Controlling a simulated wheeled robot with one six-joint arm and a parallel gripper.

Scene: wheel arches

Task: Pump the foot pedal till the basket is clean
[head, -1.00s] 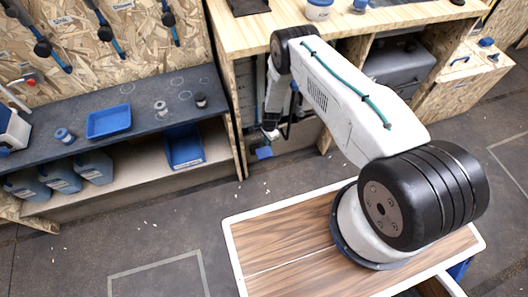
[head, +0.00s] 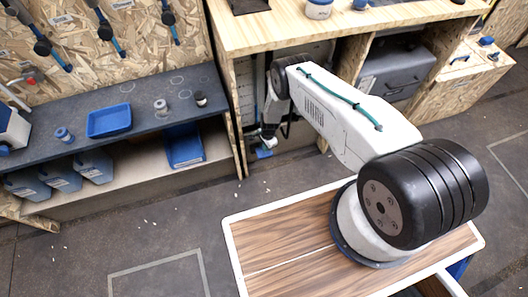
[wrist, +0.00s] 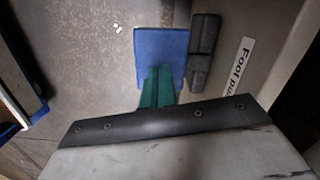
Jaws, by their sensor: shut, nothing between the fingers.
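The blue foot pedal (head: 264,153) sits low at the floor, in the opening under the wooden bench. In the wrist view the pedal (wrist: 161,50) is a flat blue plate beside a black block. My gripper (wrist: 158,72) has its green fingers together, with nothing between them. The tips overlap the near part of the pedal in the wrist view; I cannot tell whether they touch it. In the head view my gripper (head: 267,141) is small, just above the pedal. I cannot make out the basket in either view.
A "Foot pu..." label (wrist: 238,67) is on the floor right of the black block (wrist: 203,52). Bench side panels flank the opening. A dark shelf (head: 70,150) with a blue tray (head: 109,121) stands at left. The floor in front is mostly clear.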

